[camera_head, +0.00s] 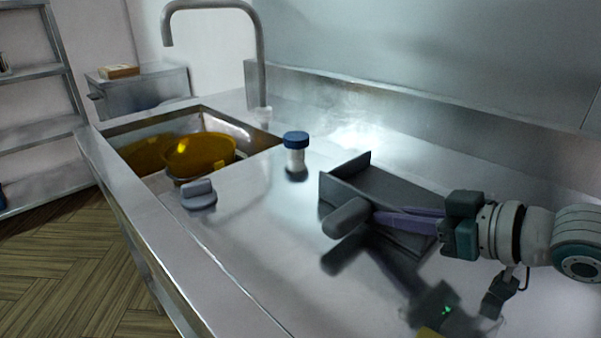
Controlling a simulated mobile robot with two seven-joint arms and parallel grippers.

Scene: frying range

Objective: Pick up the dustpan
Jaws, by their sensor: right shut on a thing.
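The grey dustpan (368,184) is on or just above the steel counter, right of the middle. Its upright wall stands toward the back left, and its rounded grey handle (347,217) points to the front left. My right gripper (381,218) reaches in from the right with its long purplish fingers shut on the dustpan, close behind the handle. The fingers and hand hide part of the pan. I cannot tell whether the dustpan touches the counter. My left gripper is not in view.
A jar with a blue lid (296,152) stands left of the dustpan. A small grey handled object (198,195) lies near the sink (190,110), which holds an amber bowl (199,154). A tap (262,60) rises behind. The counter's front middle is clear but reflective.

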